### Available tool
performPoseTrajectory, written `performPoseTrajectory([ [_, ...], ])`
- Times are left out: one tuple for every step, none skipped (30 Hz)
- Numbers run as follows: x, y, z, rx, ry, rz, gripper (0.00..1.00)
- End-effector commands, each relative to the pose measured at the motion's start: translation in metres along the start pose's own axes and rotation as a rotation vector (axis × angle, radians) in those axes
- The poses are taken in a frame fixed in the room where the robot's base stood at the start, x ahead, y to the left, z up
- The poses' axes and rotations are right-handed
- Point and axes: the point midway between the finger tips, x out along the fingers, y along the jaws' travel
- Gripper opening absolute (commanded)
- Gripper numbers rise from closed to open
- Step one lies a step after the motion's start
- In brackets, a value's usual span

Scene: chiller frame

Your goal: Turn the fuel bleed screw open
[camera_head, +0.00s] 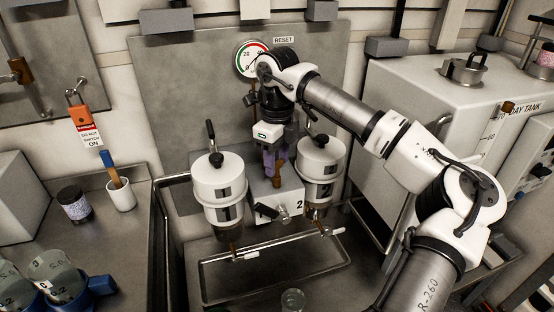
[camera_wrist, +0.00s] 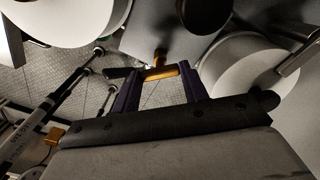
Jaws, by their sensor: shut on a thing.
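The fuel bleed screw (camera_wrist: 160,72) is a small brass T-shaped piece between my fingertips in the wrist view. In the head view the brass-brown screw (camera_head: 278,174) shows just below my fingers, on the grey block (camera_head: 262,196) between two white filter canisters. My gripper (camera_head: 269,160) reaches down to it from above, with purple fingers. In the wrist view my gripper (camera_wrist: 157,82) is shut on the screw's crossbar, one finger at each end. The screw's stem is partly hidden, so how far it is turned cannot be told.
The left canister (camera_head: 217,190) and right canister (camera_head: 319,165) stand close on both sides of my gripper. A dark lever (camera_head: 267,211) sits on the block's front. A drip tray (camera_head: 215,290) lies below, with a glass (camera_head: 292,301). A white tank (camera_head: 420,95) stands at right.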

Motion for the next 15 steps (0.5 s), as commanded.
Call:
performPoseTrajectory([
  [-0.0007,-0.0005,0.0002,-0.041,-0.002,-0.002,0.21],
  [-0.0007,-0.0005,0.0002,-0.069,-0.002,-0.002,0.21],
  [-0.0008,-0.0005,0.0002,-0.107,-0.002,-0.002,0.21],
  [-0.0009,-0.0006,0.0002,-0.136,-0.002,-0.002,0.21],
  [-0.0010,-0.0006,0.0002,-0.164,-0.002,-0.003,0.21],
  [-0.0010,-0.0006,0.0002,-0.202,-0.001,-0.003,0.21],
  [-0.0011,-0.0006,0.0002,-0.231,-0.001,-0.003,0.21],
  [-0.0012,-0.0006,0.0002,-0.259,-0.001,-0.003,0.21],
  [-0.0012,-0.0006,0.0002,-0.298,-0.001,-0.003,0.21],
  [-0.0013,-0.0006,0.0002,-0.326,-0.001,-0.003,0.21],
  [-0.0013,-0.0006,0.0002,-0.354,-0.001,-0.003,0.21],
  [-0.0014,-0.0005,0.0002,-0.392,-0.002,-0.003,0.21],
  [-0.0014,-0.0005,0.0003,-0.420,-0.002,-0.003,0.21],
  [-0.0015,-0.0005,0.0003,-0.448,-0.002,-0.003,0.21],
  [-0.0015,-0.0005,0.0004,-0.484,-0.002,-0.003,0.21],
])
